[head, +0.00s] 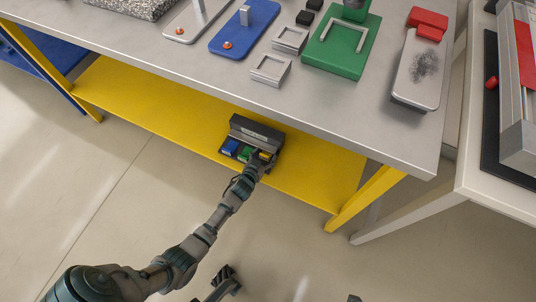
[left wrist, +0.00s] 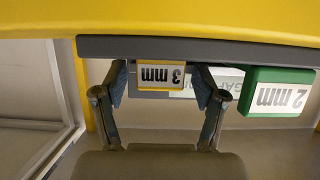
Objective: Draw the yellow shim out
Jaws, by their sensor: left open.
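A dark grey holder (head: 257,129) stands on the yellow lower shelf, with a blue block (head: 231,146), a green block (head: 245,152) and the yellow shim (head: 265,155) in it. In the left wrist view the yellow shim (left wrist: 161,76) shows an upside-down "3 mm" label, beside the green "2 mm" block (left wrist: 279,93). My left gripper (head: 259,160) reaches in at the holder's right end. In the left wrist view its open fingers (left wrist: 160,88) stand on either side of the yellow shim, and they do not look closed on it.
The grey tabletop (head: 190,70) overhangs the yellow shelf (head: 130,95). On it stand a green fixture (head: 340,58), a blue plate (head: 235,40) and small metal frames (head: 270,69). A yellow leg (head: 365,200) stands right of the holder. The floor in front looks clear.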

